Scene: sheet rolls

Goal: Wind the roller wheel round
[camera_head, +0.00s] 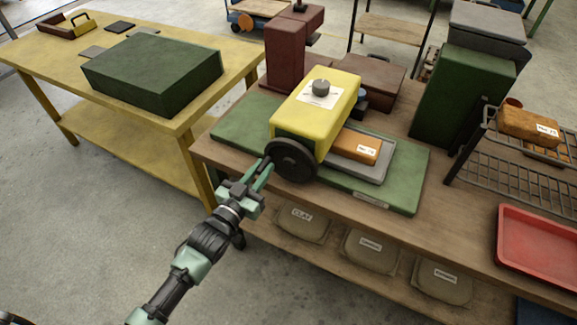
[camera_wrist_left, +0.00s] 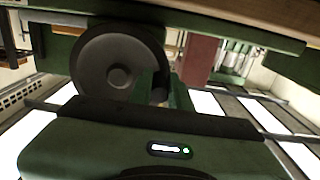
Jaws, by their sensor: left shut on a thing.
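The roller wheel (camera_head: 292,160) is a dark round disc with a hub, on the near end of a yellow machine (camera_head: 320,112) that stands on a green base plate (camera_head: 395,191). My left gripper (camera_head: 263,174) reaches up from the lower left and is shut at the wheel's left edge. In the left wrist view the wheel (camera_wrist_left: 112,62) is upright, and the fingers of my left gripper (camera_wrist_left: 163,88) close at its rim. The exact grip point is partly hidden by the fingers. My right gripper is not in view.
An orange labelled block (camera_head: 357,146) lies on a grey tray right of the machine. A red tray (camera_head: 537,245) and a wire rack (camera_head: 522,168) stand to the right. Labelled sacks (camera_head: 369,250) lie on the shelf below. A yellow table (camera_head: 40,58) stands left.

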